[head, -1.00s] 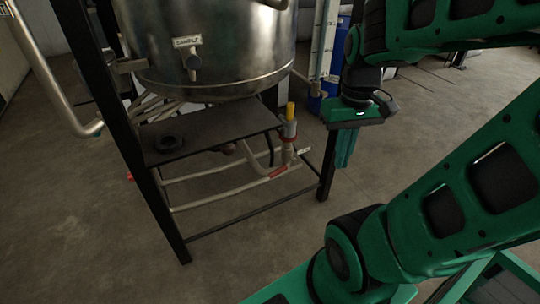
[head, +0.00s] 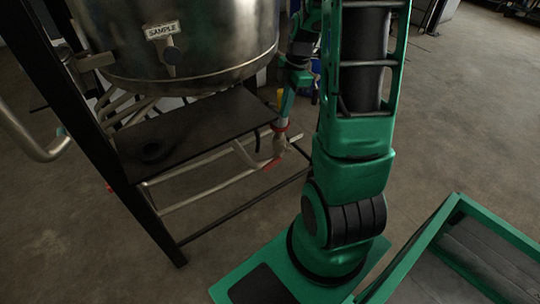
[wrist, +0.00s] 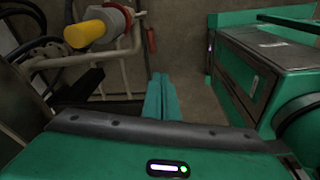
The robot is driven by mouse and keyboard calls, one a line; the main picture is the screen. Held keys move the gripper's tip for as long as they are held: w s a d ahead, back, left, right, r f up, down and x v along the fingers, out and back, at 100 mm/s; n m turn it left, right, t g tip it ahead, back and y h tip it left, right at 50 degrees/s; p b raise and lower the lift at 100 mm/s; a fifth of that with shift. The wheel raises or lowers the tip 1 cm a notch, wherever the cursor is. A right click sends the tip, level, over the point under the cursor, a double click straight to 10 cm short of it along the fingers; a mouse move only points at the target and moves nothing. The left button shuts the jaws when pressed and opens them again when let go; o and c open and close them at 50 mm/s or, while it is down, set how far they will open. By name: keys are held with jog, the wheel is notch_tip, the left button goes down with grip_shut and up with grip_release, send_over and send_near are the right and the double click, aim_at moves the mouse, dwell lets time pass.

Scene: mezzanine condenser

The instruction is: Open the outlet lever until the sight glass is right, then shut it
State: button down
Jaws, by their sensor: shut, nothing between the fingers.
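A yellow-ended fitting (head: 280,97) with a red collar stands at the right end of the shelf under the steel tank; I take it to be the outlet lever but cannot be sure. In the wrist view its yellow end (wrist: 84,36) is at upper left. My gripper (head: 287,103) is beside it in the head view, partly hidden by my arm. In the wrist view my shut, empty fingers (wrist: 160,82) are right of and apart from the yellow end. I cannot make out the sight glass; my arm covers that area.
The floor at front left is clear.

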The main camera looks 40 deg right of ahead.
notch_tip(320, 180, down, 2)
jog(key=w+d+n, duration=0.1)
jog(key=w+n, duration=0.1)
send_over(271, 163)
jog(key=f, duration=2.2)
jog(key=shift+s+d+f, duration=0.15)
jog(key=shift+s+f, duration=0.05)
jog(key=shift+s, duration=0.15)
jog(key=shift+w+d+f, duration=0.15)
jog(key=shift+d+f, duration=0.05)
jog(key=shift+f, duration=0.55)
